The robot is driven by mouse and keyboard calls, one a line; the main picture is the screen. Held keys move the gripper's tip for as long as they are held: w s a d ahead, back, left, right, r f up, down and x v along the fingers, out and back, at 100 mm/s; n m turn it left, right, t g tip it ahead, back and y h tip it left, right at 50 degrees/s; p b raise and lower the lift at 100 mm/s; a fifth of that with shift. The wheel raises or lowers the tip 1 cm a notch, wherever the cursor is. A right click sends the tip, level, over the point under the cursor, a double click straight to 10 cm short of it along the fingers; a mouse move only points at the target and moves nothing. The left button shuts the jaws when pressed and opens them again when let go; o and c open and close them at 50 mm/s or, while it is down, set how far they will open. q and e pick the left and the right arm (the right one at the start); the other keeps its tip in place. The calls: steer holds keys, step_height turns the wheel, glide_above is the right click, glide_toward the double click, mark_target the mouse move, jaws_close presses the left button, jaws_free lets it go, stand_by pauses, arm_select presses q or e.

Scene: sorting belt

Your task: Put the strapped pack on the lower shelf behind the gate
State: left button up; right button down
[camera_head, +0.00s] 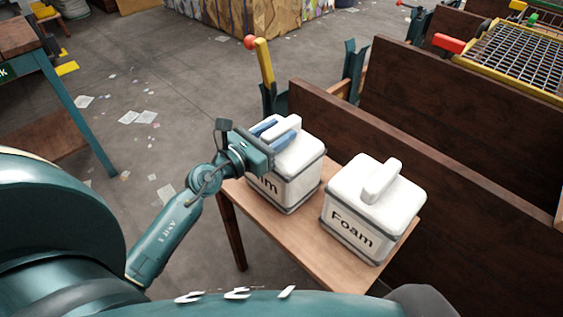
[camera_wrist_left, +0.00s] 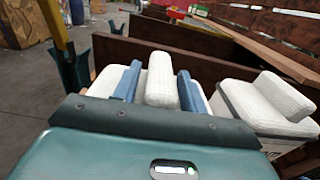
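Two white packs with raised top handles and dark bands stand on a small wooden table (camera_head: 283,230). The right pack (camera_head: 352,215) reads "Foam"; the left pack (camera_head: 301,184) is partly hidden by my left gripper (camera_head: 274,132). In the left wrist view its blue fingers (camera_wrist_left: 158,90) stand on both sides of the left pack's handle (camera_wrist_left: 160,75), with small gaps; it looks open. The right pack (camera_wrist_left: 262,100) shows at the right there. I cannot tell which is the strapped pack. I cannot make out the lower shelf or gate for certain. My right gripper is not in view.
Brown wooden boards (camera_head: 420,170) rise right behind the table. A yellow lever with a red knob (camera_head: 263,62) stands beyond it on a teal bracket. A yellow mesh frame (camera_head: 515,60) is at the upper right. Paper scraps litter the open floor at left.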

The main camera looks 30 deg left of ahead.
arm_select(q)
jaws_close()
stand_by(1.0)
steer(key=shift+r, duration=0.15)
